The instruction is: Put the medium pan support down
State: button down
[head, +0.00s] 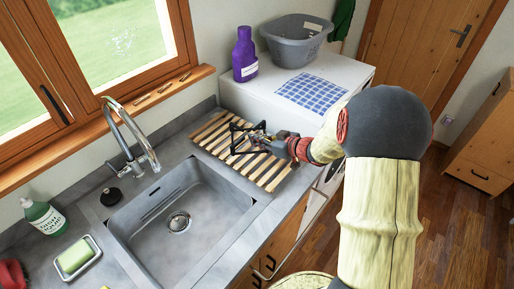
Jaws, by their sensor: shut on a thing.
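The medium pan support (240,128) is a black metal frame with prongs. It is at the slatted wooden rack (222,148), which lies on the counter right of the sink. My gripper (266,140) is shut on the right side of the pan support, reaching in from the right. The support looks roughly level over the slats. I cannot tell whether it touches them or is held slightly above. The fingertips are small in view and partly merge with the dark frame.
The grey sink (180,215) with a curved tap (128,130) is left of the rack. A white machine (300,80) behind it bears a purple bottle (244,55), grey basket (297,40) and blue checked cloth (311,91). A green bottle (44,217) and sponge dish (78,258) stand left.

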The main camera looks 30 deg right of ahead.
jog(key=shift+w+d+f, duration=0.15)
jog(key=shift+w+f, duration=0.1)
jog(key=shift+f, duration=0.05)
jog(key=shift+w+d+f+b, duration=0.15)
jog(key=shift+f+b, duration=0.4)
jog(key=shift+f, duration=0.35)
jog(key=shift+w+a+f+b, duration=0.1)
jog(key=shift+f+b, duration=0.4)
jog(key=shift+f, duration=0.35)
jog(key=shift+f, duration=0.2)
jog(key=c, duration=2)
grip_release()
